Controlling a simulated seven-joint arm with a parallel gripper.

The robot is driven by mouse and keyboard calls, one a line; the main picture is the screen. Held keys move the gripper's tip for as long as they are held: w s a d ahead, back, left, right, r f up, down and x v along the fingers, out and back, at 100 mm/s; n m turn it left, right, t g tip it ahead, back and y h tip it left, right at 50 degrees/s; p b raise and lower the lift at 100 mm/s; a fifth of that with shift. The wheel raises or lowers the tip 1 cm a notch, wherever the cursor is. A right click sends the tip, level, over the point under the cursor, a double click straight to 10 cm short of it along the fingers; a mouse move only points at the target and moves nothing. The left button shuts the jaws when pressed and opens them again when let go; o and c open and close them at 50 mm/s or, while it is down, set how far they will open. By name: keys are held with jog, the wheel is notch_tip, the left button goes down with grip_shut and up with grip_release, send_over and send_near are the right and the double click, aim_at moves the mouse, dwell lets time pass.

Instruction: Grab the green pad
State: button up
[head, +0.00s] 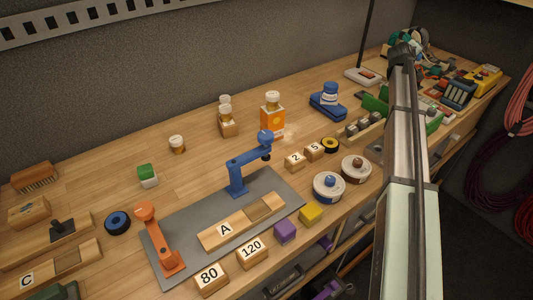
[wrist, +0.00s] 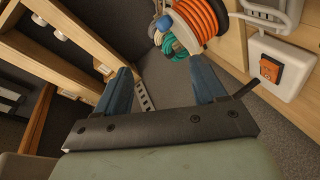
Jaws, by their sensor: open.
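The green pad (head: 147,171) is a small green-topped piece with a white lower part. It sits on the wooden workbench (head: 190,190), left of centre in the head view. It is not seen in the wrist view. My gripper (wrist: 162,72) shows in the wrist view with two blue fingers spread apart and nothing between them. In the head view my arm reaches up the right side, far from the green pad, and I cannot make out the fingers there.
A blue tape roll (head: 117,222) lies left of the pad and a small jar (head: 177,144) stands behind it. A grey mat (head: 185,220) with orange and blue arm-like figures lies in front. An orange cord reel (wrist: 205,18) is beyond my fingers. Bench around the pad is fairly clear.

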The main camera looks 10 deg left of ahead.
jog(key=a+n+g+y, duration=0.1)
jog(key=a+n+y, duration=0.1)
jog(key=a, duration=1.4)
jog(key=s+a+n+g+y, duration=0.15)
jog(key=s+a, duration=0.45)
jog(key=a, duration=0.7)
jog(key=s+a+n+g+y, duration=0.15)
jog(key=s+a, duration=0.35)
jog(key=a, duration=0.8)
jog(key=s+a+n+g, duration=0.15)
jog(key=s+a, duration=0.45)
jog(key=a, duration=0.7)
jog(key=n+g+y, duration=0.2)
jog(key=n+g, duration=0.5)
jog(key=n, duration=0.5)
send_over(144, 168)
notch_tip(144, 168, down, 3)
jog(key=f, duration=0.7)
jog(key=shift+w+a+f, duration=0.1)
jog(key=shift+a+f, duration=0.15)
jog(key=shift+f, duration=0.15)
jog(key=shift+d+f, duration=0.15)
jog(key=shift+f, duration=1.15)
jog(key=shift+d+f, duration=0.1)
jog(key=shift+f, duration=1.2)
jog(key=c, duration=1.1)
